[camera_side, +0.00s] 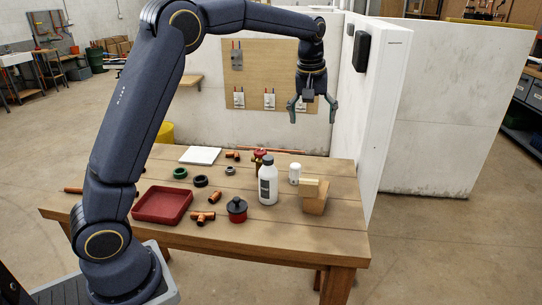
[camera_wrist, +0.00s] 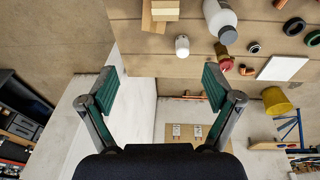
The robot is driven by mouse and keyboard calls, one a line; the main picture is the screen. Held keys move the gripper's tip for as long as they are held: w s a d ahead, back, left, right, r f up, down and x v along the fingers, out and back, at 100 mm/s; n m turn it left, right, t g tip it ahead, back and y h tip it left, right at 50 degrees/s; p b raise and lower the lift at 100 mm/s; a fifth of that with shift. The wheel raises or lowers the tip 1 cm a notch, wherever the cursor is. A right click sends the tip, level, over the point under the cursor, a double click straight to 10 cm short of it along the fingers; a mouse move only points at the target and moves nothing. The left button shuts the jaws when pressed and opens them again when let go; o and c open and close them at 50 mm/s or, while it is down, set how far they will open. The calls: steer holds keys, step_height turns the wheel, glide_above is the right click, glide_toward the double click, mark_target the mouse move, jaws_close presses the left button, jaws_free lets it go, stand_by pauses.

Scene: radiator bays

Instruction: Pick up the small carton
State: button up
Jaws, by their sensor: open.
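A small tan carton-like box (camera_side: 317,203) stands at the right end of the wooden table, with a lighter block (camera_side: 309,187) against or on it; I cannot tell which. The pair also shows at the top of the wrist view, the box (camera_wrist: 152,24) partly behind the lighter block (camera_wrist: 165,9) and cut off by the frame edge. My gripper (camera_side: 313,112) is open and empty, pointing down, well above and beyond the table's far right part. Its two green-padded fingers are spread wide in the wrist view (camera_wrist: 161,90).
A dark red pot (camera_side: 237,210), red tray (camera_side: 162,205) and copper fittings (camera_side: 203,217) lie further left. A white wall panel (camera_side: 383,120) rises just right of the table.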

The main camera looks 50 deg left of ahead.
steer(key=g, duration=0.1)
glide_above(309, 180)
steer(key=f, duration=1.6)
steer(key=shift+s+d+f, duration=0.15)
steer(key=shift+s+f, duration=0.2)
steer(key=shift+w+f, duration=0.2)
steer(key=shift+f, duration=1.3)
steer(key=shift+w+f, duration=0.15)
steer(key=shift+f, duration=1.3)
steer(key=c, duration=1.4)
steer(key=shift+r, duration=0.6)
steer(key=s+d+r, duration=0.2)
steer(key=s+r, duration=1)
steer(key=s, duration=0.1)
steer(key=w+f, duration=0.3)
steer(key=w, duration=0.1)
steer(key=w+f, duration=0.3)
steer(key=w, duration=0.2)
steer(key=w+f, duration=0.3)
steer(key=w, duration=0.2)
steer(key=shift+w+a, duration=0.1)
steer(key=shift+w+f, duration=0.3)
steer(key=shift+f, duration=0.05)
steer(key=shift+w+f, duration=0.15)
steer(key=shift+f, duration=1.45)
